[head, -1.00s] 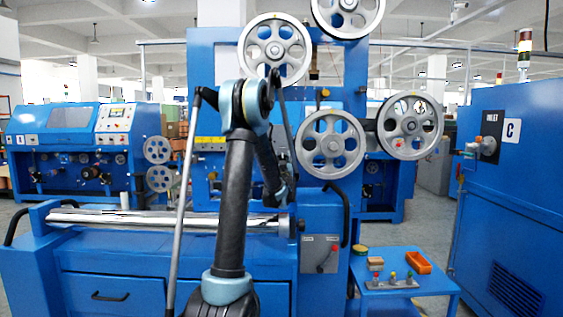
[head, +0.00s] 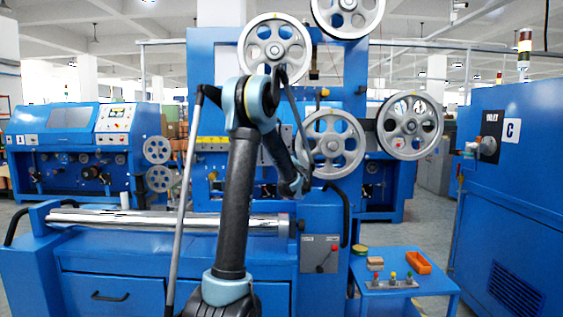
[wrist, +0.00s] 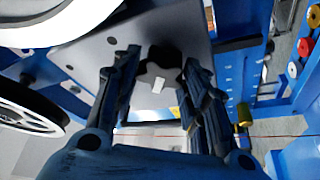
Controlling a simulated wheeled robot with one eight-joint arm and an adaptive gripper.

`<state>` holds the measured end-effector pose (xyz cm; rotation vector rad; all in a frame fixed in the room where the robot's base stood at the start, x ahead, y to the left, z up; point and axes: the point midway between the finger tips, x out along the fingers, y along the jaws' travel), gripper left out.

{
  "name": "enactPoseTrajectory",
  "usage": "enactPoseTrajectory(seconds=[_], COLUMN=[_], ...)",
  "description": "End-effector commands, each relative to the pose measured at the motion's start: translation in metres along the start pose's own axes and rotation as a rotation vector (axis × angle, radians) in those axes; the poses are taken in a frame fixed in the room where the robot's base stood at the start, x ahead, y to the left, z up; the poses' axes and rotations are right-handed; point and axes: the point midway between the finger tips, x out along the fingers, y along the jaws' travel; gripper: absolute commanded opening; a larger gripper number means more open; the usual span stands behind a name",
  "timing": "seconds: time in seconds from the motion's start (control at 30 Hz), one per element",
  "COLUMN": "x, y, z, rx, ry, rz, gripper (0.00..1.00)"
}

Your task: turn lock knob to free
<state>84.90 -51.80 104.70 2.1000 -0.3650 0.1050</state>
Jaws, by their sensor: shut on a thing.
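The lock knob (wrist: 166,73) is a dark, lobed knob with a small white mark on its face, seen in the wrist view against a grey plate (wrist: 92,48). My gripper (wrist: 159,62) has one finger on each side of it and is shut on it. The fingers cover parts of its sides. In the head view my arm's end is near the machine's middle, below the pulleys; I cannot make out the knob or the fingertips there.
Large grey spoked pulleys (head: 331,143) hang close above and right of my arm's end. A polished roller (head: 160,217) lies at the left. A blue cabinet (head: 520,200) is at the right.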

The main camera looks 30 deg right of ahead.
Motion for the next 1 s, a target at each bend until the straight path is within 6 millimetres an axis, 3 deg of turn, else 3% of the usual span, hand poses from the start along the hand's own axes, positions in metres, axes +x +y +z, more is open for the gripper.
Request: enactPoseTrajectory(seconds=[0.5, 1.0], x=[-0.0002, -0.001], y=[-0.0013, -0.002], z=[-0.001, -0.0002], rx=[-0.409, -0.575], ry=[0.002, 0.001], rz=[-0.171, -0.239], gripper=[0.17, 0.17])
